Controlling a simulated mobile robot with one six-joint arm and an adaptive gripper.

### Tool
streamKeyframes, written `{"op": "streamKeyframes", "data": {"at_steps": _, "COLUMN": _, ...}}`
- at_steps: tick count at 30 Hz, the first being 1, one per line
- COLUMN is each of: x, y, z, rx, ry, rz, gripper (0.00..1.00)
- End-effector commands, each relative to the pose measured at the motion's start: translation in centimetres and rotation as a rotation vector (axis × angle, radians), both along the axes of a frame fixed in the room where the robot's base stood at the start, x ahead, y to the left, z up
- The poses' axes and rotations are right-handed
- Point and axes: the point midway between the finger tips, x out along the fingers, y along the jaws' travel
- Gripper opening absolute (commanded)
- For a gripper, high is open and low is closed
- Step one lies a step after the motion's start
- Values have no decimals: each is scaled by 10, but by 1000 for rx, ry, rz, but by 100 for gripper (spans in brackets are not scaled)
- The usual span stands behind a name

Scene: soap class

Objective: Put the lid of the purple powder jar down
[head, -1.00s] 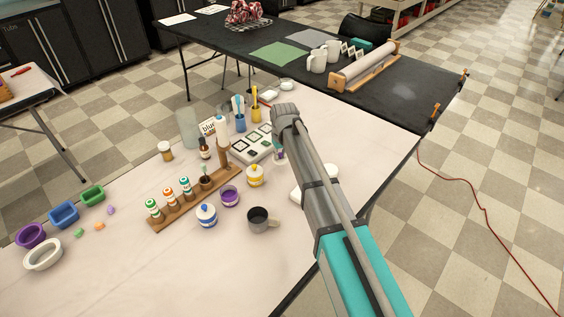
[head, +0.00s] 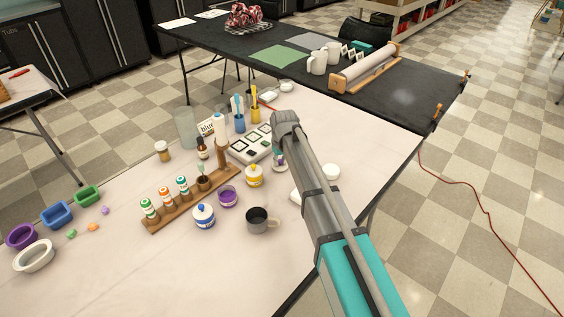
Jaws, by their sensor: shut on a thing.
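The purple powder jar (head: 228,198) stands uncovered on the pale table, with purple powder showing inside. My gripper (head: 279,151) is to the right of it, beyond the yellow-lidded jar, pointing down at the table. Most of its fingers are hidden behind my wrist and arm. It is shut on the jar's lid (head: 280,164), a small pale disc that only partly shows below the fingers. The lid is at or just above the tabletop; I cannot tell if it touches.
Close by stand a yellow-lidded jar (head: 254,177), a blue-lidded jar (head: 204,216) and a grey metal mug (head: 260,219). A palette tray (head: 250,144) lies behind my gripper. A wooden rack (head: 190,205) holds several bottles.

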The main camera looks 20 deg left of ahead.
Motion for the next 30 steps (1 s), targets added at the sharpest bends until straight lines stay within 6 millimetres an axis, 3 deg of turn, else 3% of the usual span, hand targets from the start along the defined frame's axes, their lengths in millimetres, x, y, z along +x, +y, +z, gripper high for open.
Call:
{"op": "streamKeyframes", "data": {"at_steps": 1, "x": 0, "y": 0, "z": -3, "rx": 0, "ry": 0, "rz": 0, "gripper": 2}}
{"op": "streamKeyframes", "data": {"at_steps": 2, "x": 0, "y": 0, "z": -2, "rx": 0, "ry": 0, "rz": 0, "gripper": 28}}
{"op": "streamKeyframes", "data": {"at_steps": 7, "x": 0, "y": 0, "z": -1, "rx": 0, "ry": 0, "rz": 0, "gripper": 58}}
{"op": "streamKeyframes", "data": {"at_steps": 20, "x": 0, "y": 0, "z": 0, "rx": 0, "ry": 0, "rz": 1, "gripper": 58}}
{"op": "streamKeyframes", "data": {"at_steps": 30, "x": -2, "y": -1, "z": 15, "rx": 0, "ry": 0, "rz": 1, "gripper": 58}}
